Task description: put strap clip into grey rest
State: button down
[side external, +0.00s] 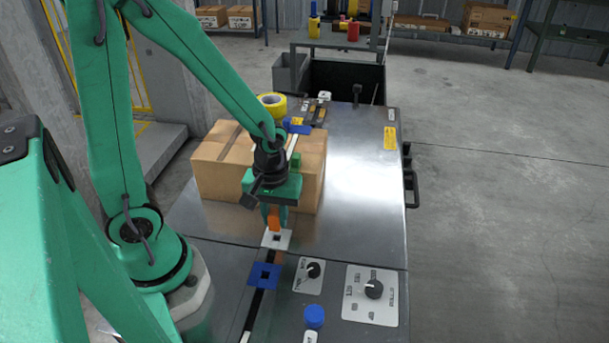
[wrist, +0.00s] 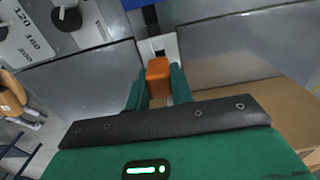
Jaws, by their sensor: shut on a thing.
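The orange strap clip (side external: 274,222) is held upright between the fingers of my gripper (side external: 274,211). In the wrist view the clip (wrist: 159,70) sits between the two green fingers of my gripper (wrist: 159,84). The grey rest (side external: 286,240) is a pale square plate with a dark square hole, right below the clip. In the wrist view the rest (wrist: 170,44) shows just beyond the clip, which covers part of it. The clip's lower end is at or just above the rest near the hole; I cannot tell whether they touch.
A blue square plate with a hole (side external: 256,282) lies nearer the front. Dial panels (side external: 357,308) and a blue knob (side external: 314,316) are to its right. The metal top (side external: 360,190) to the right is clear.

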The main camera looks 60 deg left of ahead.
aim_at(276, 224)
jog(key=shift+f, duration=1.15)
jog(key=shift+f, duration=0.45)
dwell(1.5)
jog(key=c, duration=1.1)
grip_release()
jog(key=shift+c, duration=0.2)
jog(key=shift+r, duration=3.9)
